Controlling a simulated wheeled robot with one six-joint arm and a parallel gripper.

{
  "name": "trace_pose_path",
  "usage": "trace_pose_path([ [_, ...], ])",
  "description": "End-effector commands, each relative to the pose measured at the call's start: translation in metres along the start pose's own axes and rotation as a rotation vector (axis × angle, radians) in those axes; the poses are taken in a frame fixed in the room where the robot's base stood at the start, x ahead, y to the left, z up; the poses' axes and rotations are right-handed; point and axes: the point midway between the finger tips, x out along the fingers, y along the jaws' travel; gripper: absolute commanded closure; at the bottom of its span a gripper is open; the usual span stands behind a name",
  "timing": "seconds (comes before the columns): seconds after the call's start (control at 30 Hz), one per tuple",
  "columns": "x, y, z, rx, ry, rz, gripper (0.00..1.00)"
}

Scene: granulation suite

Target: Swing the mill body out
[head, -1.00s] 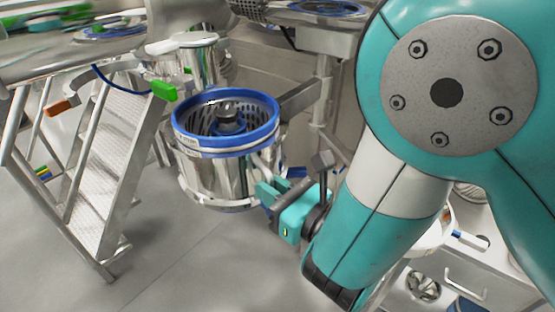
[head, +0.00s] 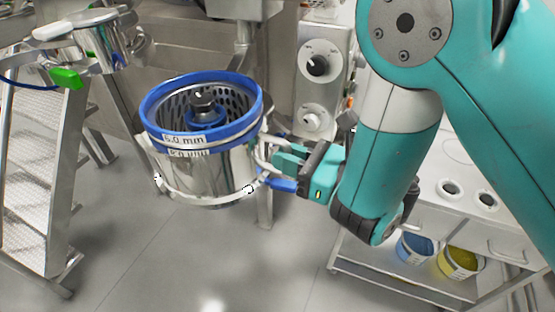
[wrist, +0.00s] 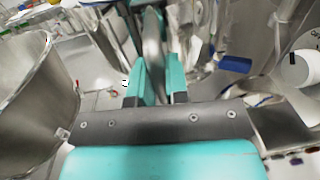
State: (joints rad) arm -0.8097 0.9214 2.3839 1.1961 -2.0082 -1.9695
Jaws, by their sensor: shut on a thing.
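The mill body (head: 205,175) is a shiny steel drum with a blue rim and a "6.0 mm" label. It stands upright in the middle left of the head view, its top open on a perforated screen and a dark central hub (head: 204,105). My gripper (head: 280,162) is at its right side, shut on the handle there (head: 268,150). In the wrist view, the teal fingers (wrist: 157,82) close around a pale metal bar (wrist: 152,45). A curved steel wall, probably the drum (wrist: 35,100), fills the left of that view. The handle's grasped part is hidden by the fingers.
A control box with knobs (head: 325,75) is behind the drum. A white cart (head: 450,185) with blue and yellow buckets is at right. Floor in front is clear.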

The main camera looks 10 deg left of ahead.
Motion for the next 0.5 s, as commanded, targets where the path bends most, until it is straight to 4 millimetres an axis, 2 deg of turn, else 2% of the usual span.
trace_pose_path([
  [0.03,-0.0028,-0.0067,0.0003,0.007,0.0,-0.021,1.0],
  [0.4,-0.0049,-0.0062,-0.0003,0.01,0.005,-0.021,1.0],
  [0.43,-0.0049,-0.0061,-0.0004,0.01,0.006,-0.02,0.8],
  [0.5,-0.0045,-0.0055,-0.0007,0.009,0.007,-0.019,0.64],
])
